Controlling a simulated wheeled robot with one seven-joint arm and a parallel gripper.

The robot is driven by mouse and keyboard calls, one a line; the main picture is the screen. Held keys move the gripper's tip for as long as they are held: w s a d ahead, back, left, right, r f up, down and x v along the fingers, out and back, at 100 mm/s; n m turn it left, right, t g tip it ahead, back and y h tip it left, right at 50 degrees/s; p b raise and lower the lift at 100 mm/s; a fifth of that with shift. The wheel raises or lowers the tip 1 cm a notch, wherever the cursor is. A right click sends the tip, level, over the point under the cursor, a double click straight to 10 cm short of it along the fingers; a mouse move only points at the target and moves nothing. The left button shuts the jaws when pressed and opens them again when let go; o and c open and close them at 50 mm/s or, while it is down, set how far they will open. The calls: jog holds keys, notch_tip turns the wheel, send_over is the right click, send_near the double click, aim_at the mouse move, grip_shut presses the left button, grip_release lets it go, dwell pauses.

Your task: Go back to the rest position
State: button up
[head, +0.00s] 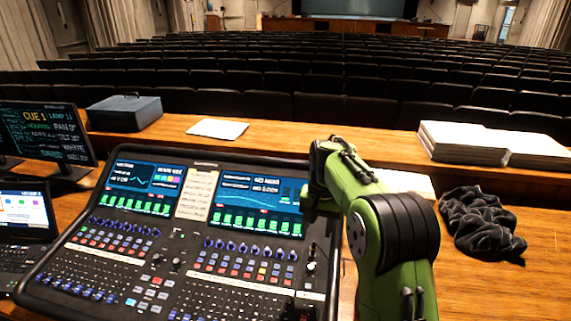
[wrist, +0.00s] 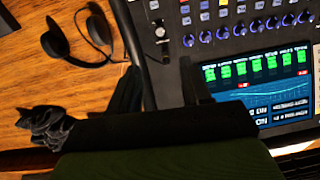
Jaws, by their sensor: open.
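In the head view my green arm reaches forward over the right edge of the mixing console (head: 190,235), with its wrist bent down near the right screen. The jaws are hard to make out there. In the wrist view my gripper (wrist: 160,88) shows as two dark fingers set apart, with nothing between them. It is above the console's edge, with the console (wrist: 235,52) on one side and bare wooden desk on the other.
Headphones (wrist: 75,38) lie on the desk beside the console. A crumpled black cloth (head: 480,222) lies right of my arm. Paper stacks (head: 465,142), a grey box (head: 125,112), a monitor (head: 45,135) and a laptop (head: 25,215) stand around. Seat rows lie beyond.

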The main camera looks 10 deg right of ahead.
jog(key=s+r+n+t, duration=0.2)
jog(key=s+r, duration=0.8)
jog(key=s, duration=0.3)
jog(key=s+f+n+t, duration=0.2)
jog(key=s+f, duration=0.1)
jog(key=s, duration=1.5)
jog(key=shift+s+a+t, duration=0.25)
jog(key=shift+s+t, duration=0.15)
